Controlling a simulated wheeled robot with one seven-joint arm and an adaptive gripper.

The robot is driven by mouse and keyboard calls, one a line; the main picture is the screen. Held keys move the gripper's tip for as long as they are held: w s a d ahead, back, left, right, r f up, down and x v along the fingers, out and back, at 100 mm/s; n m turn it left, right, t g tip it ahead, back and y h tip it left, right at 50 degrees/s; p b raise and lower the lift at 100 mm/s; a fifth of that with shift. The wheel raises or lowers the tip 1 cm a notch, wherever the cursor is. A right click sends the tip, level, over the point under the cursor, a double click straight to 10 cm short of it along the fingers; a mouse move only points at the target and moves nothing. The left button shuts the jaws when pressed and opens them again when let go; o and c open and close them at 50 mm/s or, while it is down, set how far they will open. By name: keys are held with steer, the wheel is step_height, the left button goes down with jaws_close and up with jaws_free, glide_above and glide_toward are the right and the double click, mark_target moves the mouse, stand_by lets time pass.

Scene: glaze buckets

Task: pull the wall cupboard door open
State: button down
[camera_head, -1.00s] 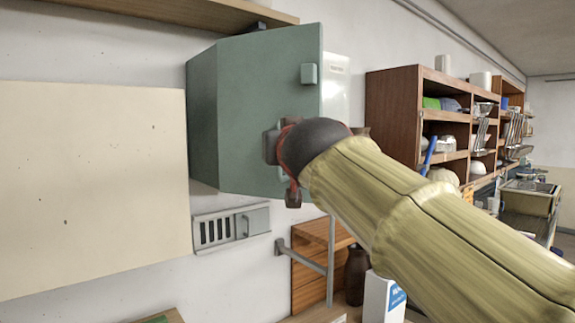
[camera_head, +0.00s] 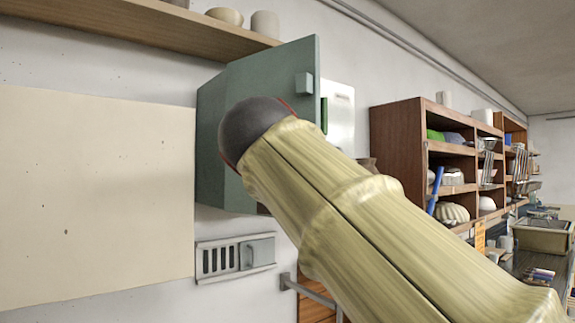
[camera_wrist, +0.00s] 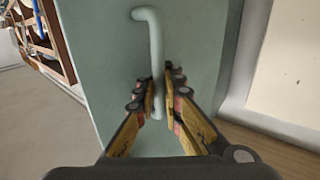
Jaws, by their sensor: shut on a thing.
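The wall cupboard (camera_head: 210,130) is a grey-green box on the white wall in the head view. Its door (camera_head: 300,58) stands partly open, swung out from the box, with a pale surface and a green strip showing beyond its edge. In the wrist view the door face (camera_wrist: 110,60) fills the middle, with its bent bar handle (camera_wrist: 156,45) upright on it. My gripper (camera_wrist: 162,103) has its fingers on both sides of the handle's lower part and is shut on it. In the head view my arm hides the gripper and the handle.
A shelf (camera_head: 150,25) with bowls runs above the cupboard. A cream board (camera_head: 90,190) hangs to the left. A vent plate (camera_head: 235,258) is below the cupboard. Brown open shelving (camera_head: 397,150) with crockery stands to the right, beyond my arm.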

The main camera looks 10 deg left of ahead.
steer(key=s+a+m+h+p, duration=0.4)
steer(key=s+a+m+h, duration=0.1)
steer(key=h, duration=0.3)
steer(key=shift+a+f, duration=0.2)
steer(key=shift+a, duration=0.55)
steer(key=shift+f, duration=0.1)
